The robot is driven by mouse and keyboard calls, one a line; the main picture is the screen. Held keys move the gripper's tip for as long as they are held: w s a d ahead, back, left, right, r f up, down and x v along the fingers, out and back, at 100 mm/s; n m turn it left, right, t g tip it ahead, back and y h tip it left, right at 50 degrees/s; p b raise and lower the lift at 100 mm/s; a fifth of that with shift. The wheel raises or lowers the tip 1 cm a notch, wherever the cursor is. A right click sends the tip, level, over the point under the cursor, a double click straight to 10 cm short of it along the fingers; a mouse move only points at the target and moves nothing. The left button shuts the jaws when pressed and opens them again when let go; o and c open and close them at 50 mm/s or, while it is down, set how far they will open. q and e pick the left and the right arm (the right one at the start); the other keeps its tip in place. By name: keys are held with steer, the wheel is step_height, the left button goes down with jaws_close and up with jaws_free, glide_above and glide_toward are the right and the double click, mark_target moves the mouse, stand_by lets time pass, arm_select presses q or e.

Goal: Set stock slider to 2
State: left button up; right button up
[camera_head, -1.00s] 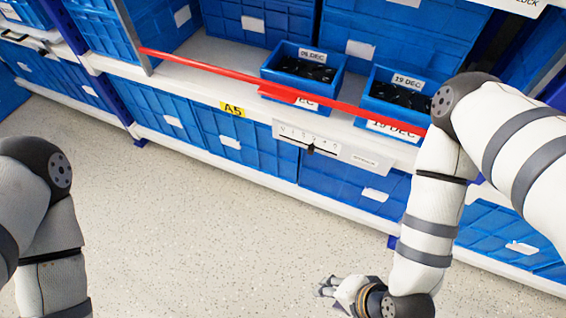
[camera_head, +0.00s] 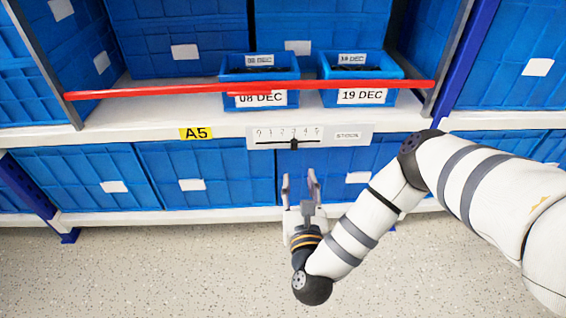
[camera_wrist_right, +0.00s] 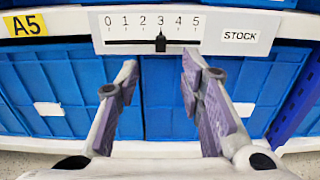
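The stock slider is a white panel (camera_head: 262,141) on the shelf edge, with a scale from 0 to 5 and a STOCK label. Its black knob (camera_head: 293,143) stands at about 3; in the right wrist view the knob (camera_wrist_right: 160,43) points at the 3. My right gripper (camera_head: 301,180) is open and empty below the panel in the head view, fingers pointing up toward it. In the right wrist view the two fingers (camera_wrist_right: 160,75) are spread apart, with the knob above and between their tips, not touching. My left gripper is not in view.
A red bar (camera_head: 200,90) crosses in front of the shelf above the panel. Two small blue bins (camera_head: 258,72) (camera_head: 358,70) stand behind it. A yellow A5 tag (camera_head: 196,133) is left of the panel. Large blue crates (camera_head: 205,180) fill the lower shelf. Speckled floor is clear in front.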

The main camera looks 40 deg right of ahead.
mark_target(295, 145)
steer(key=b+x, duration=0.5)
steer(key=x, duration=0.7)
steer(key=shift+w, duration=0.1)
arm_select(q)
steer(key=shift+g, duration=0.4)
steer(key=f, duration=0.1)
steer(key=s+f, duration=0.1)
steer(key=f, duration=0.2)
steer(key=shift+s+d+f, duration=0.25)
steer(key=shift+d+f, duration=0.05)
arm_select(e)
jaws_close()
